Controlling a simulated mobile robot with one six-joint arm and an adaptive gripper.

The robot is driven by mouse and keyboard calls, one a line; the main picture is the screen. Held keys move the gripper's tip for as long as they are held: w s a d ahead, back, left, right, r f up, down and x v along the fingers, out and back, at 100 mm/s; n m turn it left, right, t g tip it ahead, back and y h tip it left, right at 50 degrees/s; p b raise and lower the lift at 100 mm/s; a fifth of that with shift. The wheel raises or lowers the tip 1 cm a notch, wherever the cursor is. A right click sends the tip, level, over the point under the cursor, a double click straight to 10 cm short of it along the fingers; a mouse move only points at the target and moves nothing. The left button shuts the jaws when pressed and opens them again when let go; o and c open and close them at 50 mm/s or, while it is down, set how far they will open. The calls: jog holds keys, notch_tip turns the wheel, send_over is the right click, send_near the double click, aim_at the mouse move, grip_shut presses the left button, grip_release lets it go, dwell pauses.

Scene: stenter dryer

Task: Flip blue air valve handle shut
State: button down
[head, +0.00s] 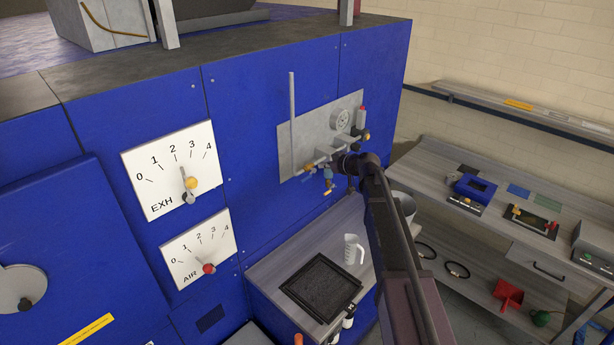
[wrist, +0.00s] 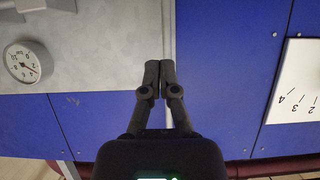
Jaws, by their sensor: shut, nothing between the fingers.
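The grey air panel (head: 292,148) is fixed to the blue machine front. Low on it are brass fittings and a small blue valve handle (head: 328,173), which hangs downward. My gripper (head: 346,164) is at the panel's lower edge, just right of the blue handle in the head view. Whether they touch I cannot tell. In the wrist view my gripper (wrist: 160,68) is shut with its fingertips together and empty, in front of the panel's edge. The blue handle cannot be made out in the wrist view.
A round gauge (head: 342,120) and a tall grey rod (head: 292,115) are on the panel. Left are the EXH dial (head: 165,165) and AIR dial (head: 195,247). Below stand a white jug (head: 351,249) and black tray (head: 320,287). A cluttered workbench (head: 435,160) is right.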

jog(key=b, duration=0.5)
send_over(305, 179)
notch_tip(305, 179, down, 4)
jog(key=shift+d+f, duration=0.1)
jog(key=shift+f, duration=0.1)
jog(key=shift+w+f, duration=0.1)
jog(key=shift+f, duration=0.25)
jog(key=shift+s+d+f+b, duration=0.1)
jog(key=shift+s+f+b, duration=0.05)
jog(key=shift+f+b, duration=0.65)
jog(key=shift+s+d+f+b, duration=0.1)
jog(key=shift+s+f+b, duration=0.05)
jog(key=shift+f+b, duration=0.65)
